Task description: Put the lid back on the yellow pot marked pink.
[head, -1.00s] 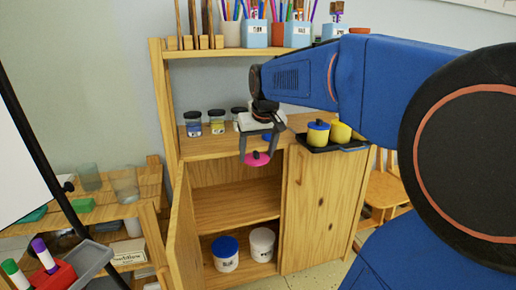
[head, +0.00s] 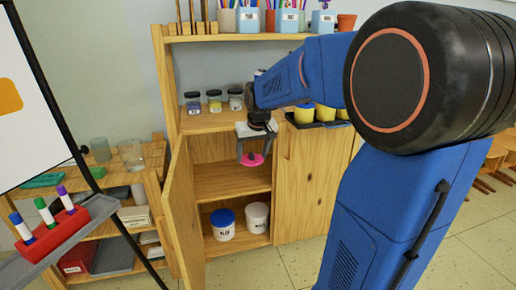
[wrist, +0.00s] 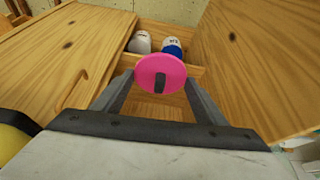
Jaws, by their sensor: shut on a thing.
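My gripper (head: 252,156) is shut on a bright pink lid (head: 252,160) and holds it in front of the cabinet's open left side, below counter height. In the wrist view the round lid (wrist: 150,68), with a dark knob, shows between the two fingers. Several yellow pots (head: 303,115) stand in a black tray (head: 312,125) on the counter, to the right of my gripper. My arm partly covers them, and I cannot read their marks. Part of a yellow pot (wrist: 10,142) also shows at the wrist view's left edge.
The left cabinet door (head: 183,212) stands open; the right door (head: 305,180) is shut. Inside are a blue-lidded white tub (head: 223,226) and another white tub (head: 256,217). Small jars (head: 214,101) stand on the counter's left. An easel (head: 75,130) and marker tray (head: 52,238) are at left.

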